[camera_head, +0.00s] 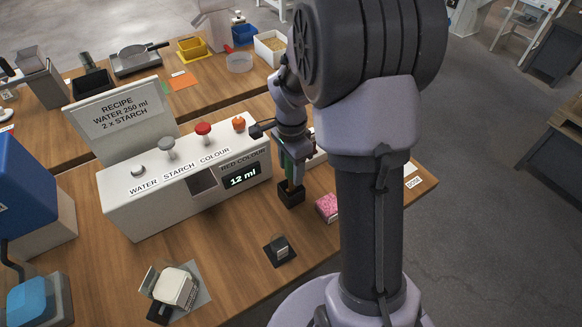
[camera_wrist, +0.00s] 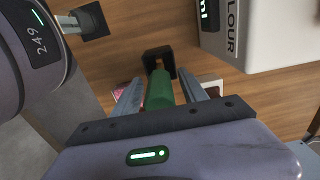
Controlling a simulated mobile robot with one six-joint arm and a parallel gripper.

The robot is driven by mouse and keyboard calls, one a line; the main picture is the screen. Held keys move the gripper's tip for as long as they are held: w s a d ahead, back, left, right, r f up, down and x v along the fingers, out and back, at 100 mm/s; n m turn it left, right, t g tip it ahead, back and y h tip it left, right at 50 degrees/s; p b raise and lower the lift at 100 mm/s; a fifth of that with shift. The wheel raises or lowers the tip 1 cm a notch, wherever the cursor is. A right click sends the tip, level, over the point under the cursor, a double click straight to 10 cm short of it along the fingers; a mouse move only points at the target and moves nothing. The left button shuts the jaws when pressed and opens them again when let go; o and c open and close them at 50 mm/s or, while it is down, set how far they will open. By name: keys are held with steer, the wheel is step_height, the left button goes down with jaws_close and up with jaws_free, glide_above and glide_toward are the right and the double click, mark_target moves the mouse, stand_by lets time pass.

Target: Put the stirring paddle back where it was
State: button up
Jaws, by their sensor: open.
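A green handle (camera_wrist: 160,92), apparently the stirring paddle's, stands in a small black holder (camera_head: 291,194) on the wooden table; the holder also shows in the wrist view (camera_wrist: 157,60). My gripper (camera_head: 293,176) is over the holder and points down. In the wrist view its two fingers (camera_wrist: 162,82) are apart, one on each side of the green handle. I cannot tell whether either finger touches it. The paddle's lower end is hidden in the holder.
The white dispenser (camera_head: 150,205) with knobs and a "12 ml" display stands close left of my gripper. A pink block (camera_head: 327,207) lies right of the holder. A black square base (camera_head: 280,252) with a metal piece stands nearer the front. Bare table lies between them.

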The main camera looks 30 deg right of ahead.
step_height(320, 180, up, 12)
steer(key=p, duration=0.4)
steer(key=s+a+r+n+t+y, duration=0.1)
steer(key=s+a+r+n+t, duration=0.2)
steer(key=s+a+r+n, duration=0.2)
steer(key=s+a+r+n+t+y, duration=0.1)
steer(key=s+a+r+n+t, duration=0.1)
steer(key=s+a+r+n, duration=0.4)
steer(key=s+a+n, duration=0.2)
steer(key=s+a, duration=0.3)
steer(key=s, duration=0.1)
steer(key=shift+t, duration=0.4)
step_height(320, 180, down, 8)
steer(key=b, duration=0.7)
steer(key=shift+s+b, duration=0.15)
steer(key=shift+b, duration=0.25)
